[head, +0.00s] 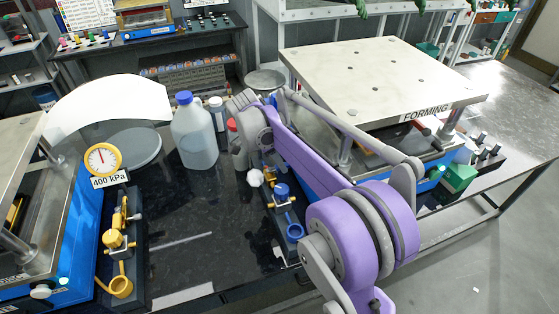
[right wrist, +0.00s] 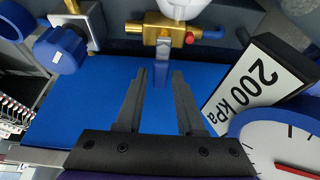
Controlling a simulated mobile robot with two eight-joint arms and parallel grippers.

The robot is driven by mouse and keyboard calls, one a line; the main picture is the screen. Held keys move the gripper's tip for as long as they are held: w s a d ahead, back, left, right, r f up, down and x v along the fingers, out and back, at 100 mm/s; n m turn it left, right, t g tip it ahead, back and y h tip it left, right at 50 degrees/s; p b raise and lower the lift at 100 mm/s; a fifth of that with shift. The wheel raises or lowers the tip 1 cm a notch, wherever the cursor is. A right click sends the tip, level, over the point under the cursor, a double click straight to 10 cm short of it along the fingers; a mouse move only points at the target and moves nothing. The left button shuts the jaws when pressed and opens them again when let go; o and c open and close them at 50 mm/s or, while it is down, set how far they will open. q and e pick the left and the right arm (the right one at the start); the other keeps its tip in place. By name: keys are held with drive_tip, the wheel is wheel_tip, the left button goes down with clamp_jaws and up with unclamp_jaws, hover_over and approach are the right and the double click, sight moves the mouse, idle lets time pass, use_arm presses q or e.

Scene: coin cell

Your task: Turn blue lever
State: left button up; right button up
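In the right wrist view, a brass valve (right wrist: 163,35) with a white top and a red button is fixed in front of a blue surface. A flat, dull blue lever (right wrist: 163,75) appears to hang straight down from it. My right gripper (right wrist: 161,74) is open, with its two dark fingers on either side of the lever's lower part; I see a gap and cannot tell the depth. In the head view my purple right arm reaches over the blue-capped fittings (head: 283,190); the lever cannot be made out there. My left gripper is not in view.
The 200 kPa label (right wrist: 258,85) and a gauge (right wrist: 285,145) are close right of the fingers. In the head view, a press plate (head: 375,75), a bottle (head: 194,135) and a yellow valve (head: 117,240) surround the black worktop (head: 190,225).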

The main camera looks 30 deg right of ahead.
drive_tip(key=shift+o, duration=1)
drive_tip(key=v, duration=1.1)
drive_tip(key=shift+p, duration=0.35)
drive_tip(key=shift+f, duration=0.1)
drive_tip(key=s+a+f+n+t+y, duration=0.1)
drive_tip(key=s+a+f+n+t, duration=0.1)
drive_tip(key=s+a+f+n, duration=0.2)
drive_tip(key=s+a+f+n+t+y, duration=0.1)
drive_tip(key=s+a+f+n, duration=0.3)
drive_tip(key=s+n, duration=0.6)
drive_tip(key=s+a+f+n+t+y, duration=0.2)
drive_tip(key=s+a+f+n+t, duration=0.2)
drive_tip(key=s+f+n, duration=0.2)
drive_tip(key=shift+s+a+f+n, duration=0.2)
drive_tip(key=shift+s+f, duration=0.1)
drive_tip(key=shift+s, duration=0.35)
drive_tip(key=shift+s+a+f+n, duration=0.2)
drive_tip(key=shift+s+f, duration=0.1)
drive_tip(key=shift+s, duration=0.3)
